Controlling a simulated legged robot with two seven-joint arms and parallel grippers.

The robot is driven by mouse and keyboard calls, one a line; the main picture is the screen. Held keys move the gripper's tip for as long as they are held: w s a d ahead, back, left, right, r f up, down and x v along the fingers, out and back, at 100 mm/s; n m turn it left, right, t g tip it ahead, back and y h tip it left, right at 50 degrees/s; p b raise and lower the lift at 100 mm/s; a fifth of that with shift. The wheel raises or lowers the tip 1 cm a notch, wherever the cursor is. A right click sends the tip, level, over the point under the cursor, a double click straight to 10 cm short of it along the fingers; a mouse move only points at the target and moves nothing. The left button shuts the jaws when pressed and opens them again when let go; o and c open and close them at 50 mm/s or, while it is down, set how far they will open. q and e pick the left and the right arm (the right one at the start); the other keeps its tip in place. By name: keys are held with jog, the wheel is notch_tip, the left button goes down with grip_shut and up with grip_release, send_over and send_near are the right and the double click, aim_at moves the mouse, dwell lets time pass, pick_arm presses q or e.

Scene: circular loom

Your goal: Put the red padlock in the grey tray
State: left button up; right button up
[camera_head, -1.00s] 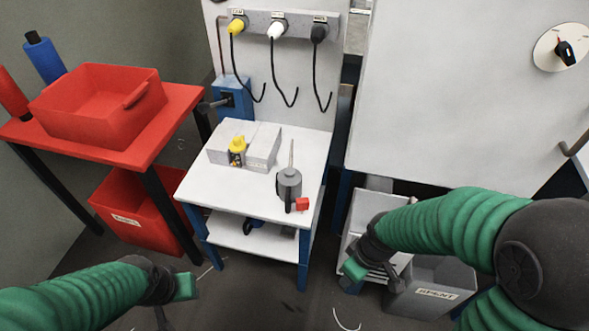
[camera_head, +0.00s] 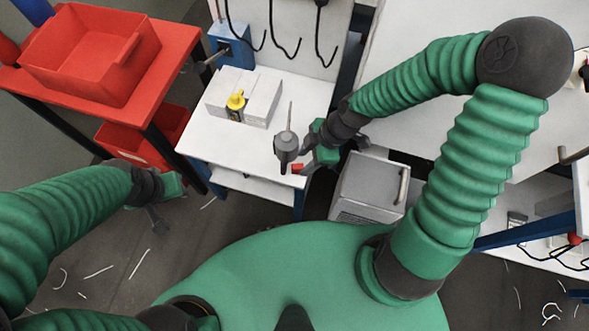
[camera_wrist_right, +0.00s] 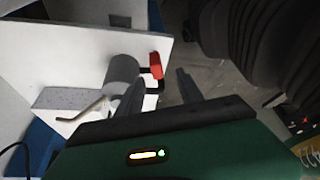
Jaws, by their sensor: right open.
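The red padlock (camera_head: 297,168) sits at the right front edge of the small white table (camera_head: 225,143), beside a grey can with a thin spout (camera_head: 286,147). The right wrist view shows the padlock's red body (camera_wrist_right: 156,66) and dark shackle. My right gripper (camera_head: 313,160) is open at the table edge. Its two dark fingers (camera_wrist_right: 160,88) point at the padlock, which shows between and just beyond them; contact cannot be told. A light grey box-like piece (camera_head: 262,98), possibly the grey tray, lies toward the table's back. My left gripper (camera_head: 160,205) hangs left of the table; its jaws are unclear.
A red bin (camera_head: 95,60) sits on the red table at left, with another (camera_head: 135,145) below. A grey cabinet (camera_head: 370,188) stands right of the white table. The white tabletop's front left is clear.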

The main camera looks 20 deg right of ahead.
aim_at(298, 166)
jog(key=shift+w+d+f, duration=0.1)
jog(key=shift+d+f, duration=0.05)
jog(key=shift+f, duration=0.4)
jog(key=shift+d+f, duration=0.1)
jog(key=shift+f, duration=0.45)
jog(key=x, duration=0.1)
jog(key=b+x, duration=0.1)
jog(key=x, duration=0.1)
jog(key=a+b+x, duration=0.1)
jog(key=x, duration=0.1)
jog(key=shift+w+d+r, duration=0.1)
jog(key=shift+w+r, duration=0.15)
jog(key=shift+w, duration=0.05)
jog(key=shift+r, duration=0.15)
jog(key=shift+c, duration=1.1)
jog(key=shift+d, duration=0.25)
jog(key=c, duration=0.7)
pick_arm(q)
jog(key=shift+s+d+f, duration=0.1)
jog(key=shift+d+f, duration=0.2)
jog(key=shift+f, duration=0.35)
jog(key=shift+d+f, duration=0.25)
jog(key=shift+f, duration=0.35)
pick_arm(e)
jog(key=shift+a, duration=0.1)
grip_shut()
pick_arm(q)
jog(key=shift+a, duration=0.15)
